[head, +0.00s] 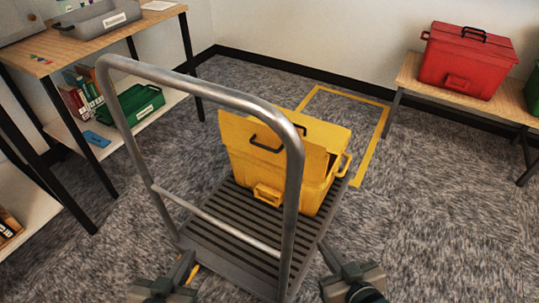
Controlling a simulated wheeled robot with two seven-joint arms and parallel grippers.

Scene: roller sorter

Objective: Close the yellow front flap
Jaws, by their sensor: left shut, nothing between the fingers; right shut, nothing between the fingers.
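A yellow box (318,191) stands on the ribbed deck of a metal cart, behind the cart's handle bar. A yellow flap (238,137) with a black handle stands raised on its near side, towards me. More yellow lid surface with a black handle (300,129) shows behind it. The handle bar covers part of the box and flap, and the inside of the box is hidden. My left gripper (187,262) and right gripper (328,252) are both shut and empty at the bottom of the head view, low beside the near end of the cart, apart from the box.
The cart's grey handle bar (205,88) rises between me and the box. A red box (467,62) sits on a bench at the right. A table with a grey tray (98,20) and a lower shelf with a green box (138,106) stand at the left. Carpet is clear at right.

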